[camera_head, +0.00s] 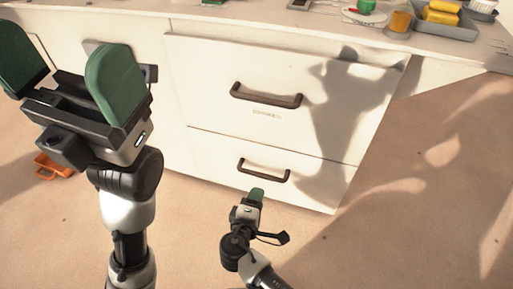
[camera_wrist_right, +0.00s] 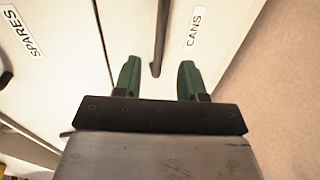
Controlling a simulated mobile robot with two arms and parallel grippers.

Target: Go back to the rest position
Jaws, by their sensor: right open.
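My right gripper (camera_head: 257,194) is low in front of the cabinet, just below the handle (camera_head: 264,170) of the lower drawer (camera_head: 215,160). In the right wrist view its two green fingers (camera_wrist_right: 158,70) are apart, with the dark handle (camera_wrist_right: 158,40) ahead between them; nothing is held, and I cannot tell whether they touch it. My left gripper (camera_head: 65,62) is large at the left of the head view, raised, with its green fingers wide apart and empty. Both drawers look shut.
The upper drawer (camera_head: 220,65) has a handle (camera_head: 266,95) and a "SPARES" label (camera_wrist_right: 20,30); the lower has a "CANS" label (camera_wrist_right: 195,26). The counter (camera_head: 300,22) holds a grey tray (camera_head: 440,35) and an orange cup (camera_head: 400,21). An orange object (camera_head: 52,166) lies at left. Floor at right is clear.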

